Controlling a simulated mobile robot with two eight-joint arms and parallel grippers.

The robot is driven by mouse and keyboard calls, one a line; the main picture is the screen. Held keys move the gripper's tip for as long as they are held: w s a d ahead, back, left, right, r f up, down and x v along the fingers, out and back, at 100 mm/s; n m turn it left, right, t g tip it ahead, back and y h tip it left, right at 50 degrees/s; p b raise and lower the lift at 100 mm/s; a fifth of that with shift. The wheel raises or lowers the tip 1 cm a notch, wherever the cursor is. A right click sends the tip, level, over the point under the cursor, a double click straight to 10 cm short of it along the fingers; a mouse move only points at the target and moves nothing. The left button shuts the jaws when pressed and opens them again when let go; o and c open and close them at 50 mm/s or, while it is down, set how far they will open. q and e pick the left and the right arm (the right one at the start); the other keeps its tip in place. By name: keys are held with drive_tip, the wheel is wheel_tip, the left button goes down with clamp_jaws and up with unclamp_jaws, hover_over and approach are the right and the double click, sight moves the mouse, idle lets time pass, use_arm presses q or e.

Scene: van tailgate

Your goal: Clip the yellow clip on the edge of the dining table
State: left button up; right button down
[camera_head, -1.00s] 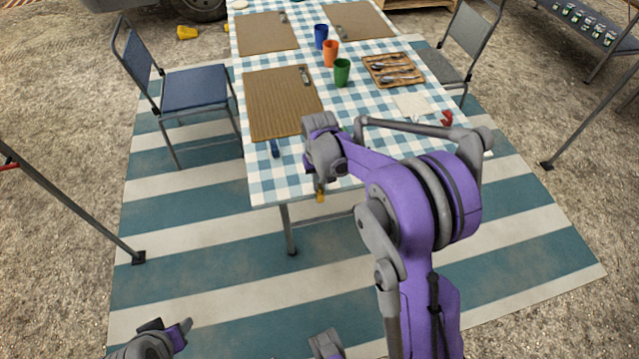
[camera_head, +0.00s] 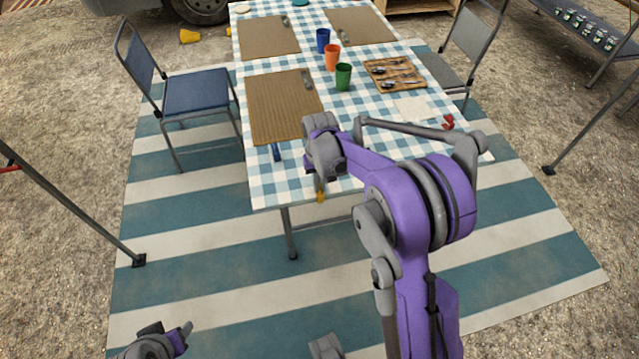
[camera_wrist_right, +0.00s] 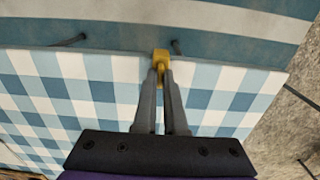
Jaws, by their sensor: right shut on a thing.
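The dining table (camera_head: 268,194) has a blue and white checked cloth. My right gripper (camera_head: 320,190) is at the table's near edge. It is shut on the yellow clip (camera_head: 320,197), which shows just at or below the edge. In the right wrist view the yellow clip (camera_wrist_right: 161,58) sits between the fingertips of my right gripper (camera_wrist_right: 161,72) and overlaps the line of the table edge (camera_wrist_right: 100,52). I cannot tell whether the clip grips the edge. A blue clip (camera_head: 276,152) and a red clip (camera_head: 448,122) are on the table. My left gripper (camera_head: 180,336) is at the bottom left, away from the table.
Brown placemats (camera_head: 285,105), blue (camera_head: 323,40), orange (camera_head: 332,57) and green (camera_head: 343,76) cups and a cutlery tray (camera_head: 394,73) are on the table. A blue chair (camera_head: 195,90) stands at left. The striped rug (camera_head: 190,230) in front is clear.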

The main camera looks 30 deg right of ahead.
drive_tip(key=c, duration=0.9)
unclamp_jaws()
wheel_tip(320, 180, up, 11)
drive_tip(key=p, duration=0.1)
drive_tip(key=s+a+r+n+t+p, duration=0.1)
drive_tip(key=s+a+r+p, duration=0.1)
drive_tip(key=s, duration=0.5)
drive_tip(key=s+a+r+t+p, duration=0.2)
drive_tip(key=s+a, duration=0.1)
drive_tip(key=s, duration=0.5)
drive_tip(key=s+a+r+n+t+p, duration=0.1)
drive_tip(key=s+a+t+p, duration=0.1)
drive_tip(key=s, duration=0.5)
drive_tip(key=shift+s+a+r+n, duration=0.3)
drive_tip(key=shift+a+r, duration=0.1)
drive_tip(key=shift+a, duration=0.35)
